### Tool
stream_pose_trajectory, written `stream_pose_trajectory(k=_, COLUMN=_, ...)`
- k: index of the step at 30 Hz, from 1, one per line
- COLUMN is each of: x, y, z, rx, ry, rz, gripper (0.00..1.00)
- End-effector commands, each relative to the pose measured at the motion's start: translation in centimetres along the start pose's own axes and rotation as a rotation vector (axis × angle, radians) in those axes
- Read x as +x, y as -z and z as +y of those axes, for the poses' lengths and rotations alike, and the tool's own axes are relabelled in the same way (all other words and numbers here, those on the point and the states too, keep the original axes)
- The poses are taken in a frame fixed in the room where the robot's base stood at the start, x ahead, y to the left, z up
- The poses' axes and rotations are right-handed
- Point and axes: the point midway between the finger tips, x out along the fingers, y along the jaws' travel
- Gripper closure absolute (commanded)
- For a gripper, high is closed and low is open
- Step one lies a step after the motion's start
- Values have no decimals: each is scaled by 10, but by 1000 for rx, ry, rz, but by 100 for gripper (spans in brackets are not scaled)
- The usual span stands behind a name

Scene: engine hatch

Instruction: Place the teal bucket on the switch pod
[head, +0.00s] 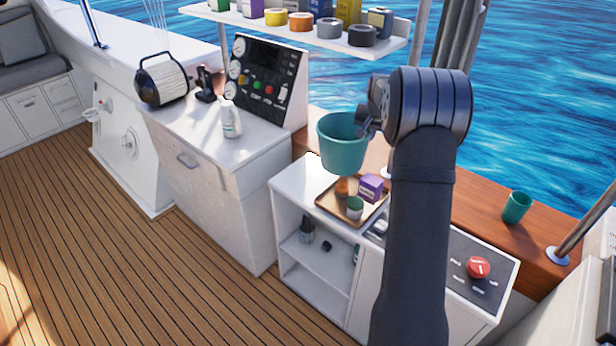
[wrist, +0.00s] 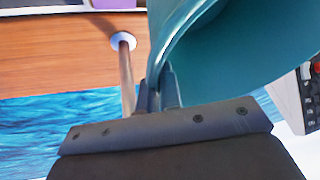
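The teal bucket (head: 342,146) hangs upright in the air, in front of the tray's back edge as the head view shows it. My gripper (head: 370,122) is shut on the right side of its rim. In the wrist view the fingers (wrist: 160,90) pinch the wall of the bucket (wrist: 245,45). I cannot tell which of these is the switch pod.
A teal cup (head: 516,207) stands on the wooden ledge. A white bottle (head: 230,120) and a lantern (head: 163,80) stand on the left counter. A shelf with tapes (head: 385,40) hangs above.

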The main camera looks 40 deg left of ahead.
Motion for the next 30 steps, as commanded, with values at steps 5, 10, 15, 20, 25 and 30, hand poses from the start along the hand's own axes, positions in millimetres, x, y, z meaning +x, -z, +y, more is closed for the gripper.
stream_pose_trajectory(k=5, x=10, y=2, z=-24, rx=-44, ry=19, rz=-4, gripper=100)
stream_pose_trajectory(k=10, x=36, y=-2, z=-55, rx=-47, ry=20, rz=-7, gripper=100)
stream_pose_trajectory(k=15, x=63, y=-6, z=-90, rx=-46, ry=19, rz=-6, gripper=100)
stream_pose_trajectory(k=20, x=81, y=-8, z=-112, rx=-43, ry=18, rz=-4, gripper=100)
stream_pose_trajectory(k=25, x=89, y=-9, z=-121, rx=-42, ry=18, rz=-4, gripper=100)
stream_pose_trajectory(k=30, x=106, y=-16, z=-119, rx=-41, ry=17, rz=-6, gripper=100)
